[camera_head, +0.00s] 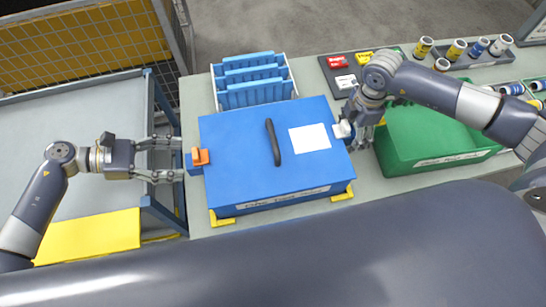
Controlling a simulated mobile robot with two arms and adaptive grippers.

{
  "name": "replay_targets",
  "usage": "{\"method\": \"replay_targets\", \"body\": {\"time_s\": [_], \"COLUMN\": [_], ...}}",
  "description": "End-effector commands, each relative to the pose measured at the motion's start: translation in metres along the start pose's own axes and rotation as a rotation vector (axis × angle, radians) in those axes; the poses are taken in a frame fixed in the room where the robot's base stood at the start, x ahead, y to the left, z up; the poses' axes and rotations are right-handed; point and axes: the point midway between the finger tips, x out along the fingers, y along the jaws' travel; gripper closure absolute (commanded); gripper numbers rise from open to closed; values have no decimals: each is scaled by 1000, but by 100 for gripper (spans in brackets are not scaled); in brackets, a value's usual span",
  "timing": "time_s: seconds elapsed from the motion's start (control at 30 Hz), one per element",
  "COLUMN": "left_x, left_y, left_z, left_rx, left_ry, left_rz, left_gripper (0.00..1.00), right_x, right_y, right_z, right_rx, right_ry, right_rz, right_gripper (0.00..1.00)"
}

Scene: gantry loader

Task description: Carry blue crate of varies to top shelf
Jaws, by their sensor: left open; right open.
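The blue crate (240,165) sits closed on the grey table, with a black handle (272,142) and a white label on its lid. Yellow corner pieces show at its front corners. My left gripper (181,160) is open at the crate's left side, its fingers pointing at the orange-and-blue side piece (200,157). I cannot tell whether they touch it. My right gripper (346,132) is open at the crate's right edge, beside a white piece there. Its fingertips are partly hidden. No top shelf can be made out.
A green bin (420,160) stands right of the crate. A rack with blue dividers (250,82) stands behind it. A dark tray (345,68) with red, yellow and white blocks and several cylinders (457,49) are at the back right. A wire-mesh fence (85,45) is at the left.

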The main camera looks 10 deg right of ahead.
Motion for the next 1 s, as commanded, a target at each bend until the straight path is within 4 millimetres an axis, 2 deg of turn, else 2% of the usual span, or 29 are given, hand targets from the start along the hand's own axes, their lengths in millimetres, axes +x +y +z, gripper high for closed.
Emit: {"method": "replay_targets", "body": {"time_s": [0.1, 0.23, 0.63, 0.67, 0.9, 0.93, 1.0], "left_x": [18, 30, 36, 36, 36, 36, 36], "left_y": [0, 0, 0, 0, 0, 0, 0], "left_z": [1, 1, 0, 0, 0, 0, 0], "left_rx": [1, 1, 0, 0, 1, 1, 1], "left_ry": [-2, -1, 1, 1, 1, 1, 1], "left_rz": [0, 0, 0, 0, 1, 1, 1], "left_gripper": [37, 37, 37, 41, 96, 100, 100], "right_x": [18, 30, 37, 36, 36, 36, 36], "right_y": [-1, 0, 0, 0, 0, 0, 0], "right_z": [0, 0, 0, 0, 0, 0, 0], "right_rx": [0, -1, -1, -1, -1, -1, -1], "right_ry": [0, 0, 0, 0, 0, 0, 0], "right_rz": [-3, -2, 0, 0, 0, 0, 0], "right_gripper": [37, 37, 37, 41, 96, 100, 100]}}
